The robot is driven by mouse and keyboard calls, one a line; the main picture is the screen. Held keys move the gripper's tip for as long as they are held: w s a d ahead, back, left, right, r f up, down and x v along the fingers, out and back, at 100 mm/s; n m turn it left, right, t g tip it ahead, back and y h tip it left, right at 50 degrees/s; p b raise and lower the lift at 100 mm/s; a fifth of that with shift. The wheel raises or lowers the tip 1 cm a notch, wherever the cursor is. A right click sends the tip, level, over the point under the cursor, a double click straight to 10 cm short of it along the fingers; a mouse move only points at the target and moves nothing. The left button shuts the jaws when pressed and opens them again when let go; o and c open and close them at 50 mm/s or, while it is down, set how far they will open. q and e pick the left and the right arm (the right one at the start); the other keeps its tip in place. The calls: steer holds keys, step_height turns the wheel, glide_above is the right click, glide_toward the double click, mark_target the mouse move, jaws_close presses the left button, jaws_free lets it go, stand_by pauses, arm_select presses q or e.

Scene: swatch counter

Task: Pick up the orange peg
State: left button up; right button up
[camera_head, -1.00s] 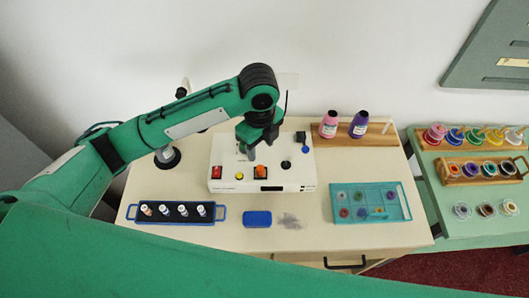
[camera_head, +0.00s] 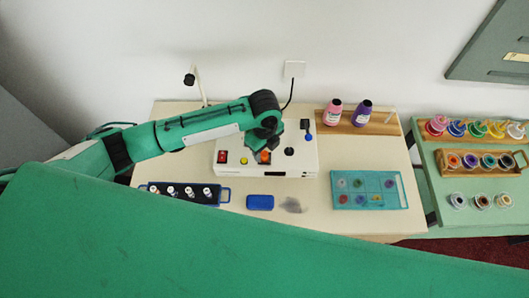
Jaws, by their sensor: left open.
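The orange peg (camera_head: 263,157) stands on the front part of the white box (camera_head: 297,164) on the counter; only a small part of it shows below my gripper. My left gripper (camera_head: 263,147) points down over the box, at or just above the peg. It is open. The wrist hides most of the fingers, so I cannot tell if they stand around the peg or touch it. My right gripper is not in view.
The box also carries a red switch (camera_head: 222,157), a yellow button (camera_head: 244,160), a black knob (camera_head: 289,151) and a blue knob (camera_head: 308,138). A blue block (camera_head: 260,202), a vial rack (camera_head: 225,195) and a teal tray (camera_head: 385,203) lie in front. Bottles (camera_head: 333,112) stand behind right.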

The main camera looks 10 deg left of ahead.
mark_target(264, 153)
arm_select(q)
steer(key=shift+f, duration=1.25)
jaws_close()
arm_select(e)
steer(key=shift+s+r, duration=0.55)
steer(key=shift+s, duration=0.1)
arm_select(q)
steer(key=shift+r, duration=0.1)
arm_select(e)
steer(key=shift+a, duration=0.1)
